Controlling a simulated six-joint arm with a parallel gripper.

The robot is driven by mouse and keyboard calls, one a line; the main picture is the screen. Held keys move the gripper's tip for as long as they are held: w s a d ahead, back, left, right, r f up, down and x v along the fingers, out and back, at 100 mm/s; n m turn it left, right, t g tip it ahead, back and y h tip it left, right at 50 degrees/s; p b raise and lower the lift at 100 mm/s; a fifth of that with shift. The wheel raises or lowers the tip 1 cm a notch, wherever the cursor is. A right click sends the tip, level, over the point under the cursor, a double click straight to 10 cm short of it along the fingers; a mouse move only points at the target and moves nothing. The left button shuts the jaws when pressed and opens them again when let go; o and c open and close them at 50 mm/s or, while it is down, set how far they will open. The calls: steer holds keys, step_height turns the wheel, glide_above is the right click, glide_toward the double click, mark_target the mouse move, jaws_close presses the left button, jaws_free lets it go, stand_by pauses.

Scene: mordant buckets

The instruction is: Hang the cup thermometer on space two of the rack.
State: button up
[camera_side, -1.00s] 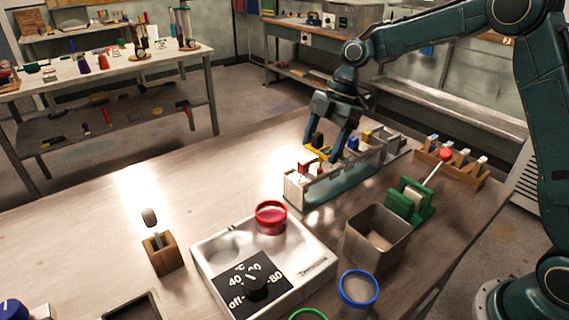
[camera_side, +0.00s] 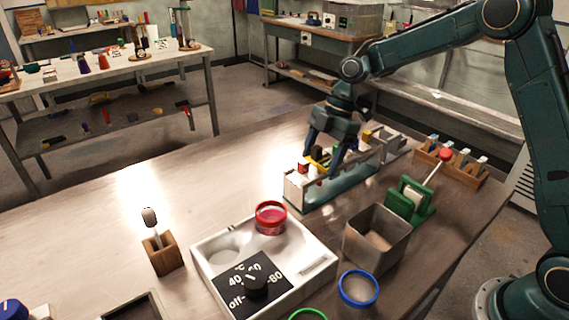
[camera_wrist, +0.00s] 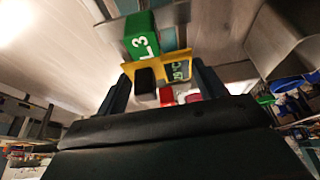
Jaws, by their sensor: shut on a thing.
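My gripper (camera_side: 336,168) is shut on a yellow piece with a black knob, which I take to be the cup thermometer (camera_wrist: 158,62). The wrist view shows a small display reading about 25 °C on it, between the fingers of my gripper (camera_wrist: 158,88). In the side view the thermometer (camera_side: 318,160) is low over the near-left part of the long, clear-sided rack (camera_side: 345,187). Whether it touches the rack is hidden. A red-topped piece (camera_side: 303,167) stands at the rack's left end. Numbers on the rack's spaces cannot be read.
A green block marked L3 (camera_wrist: 143,38) is beyond the thermometer. A square metal bin (camera_side: 376,238), a green stand (camera_side: 408,203) and a wooden holder (camera_side: 452,168) are right of the rack. A white hotplate (camera_side: 218,262) with a red cup (camera_side: 271,217) is in front.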

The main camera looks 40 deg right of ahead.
steer(key=o, duration=1.1)
steer(key=shift+v, duration=6.85)
steer(key=shift+d, duration=0.1)
steer(key=shift+s+r, duration=0.1)
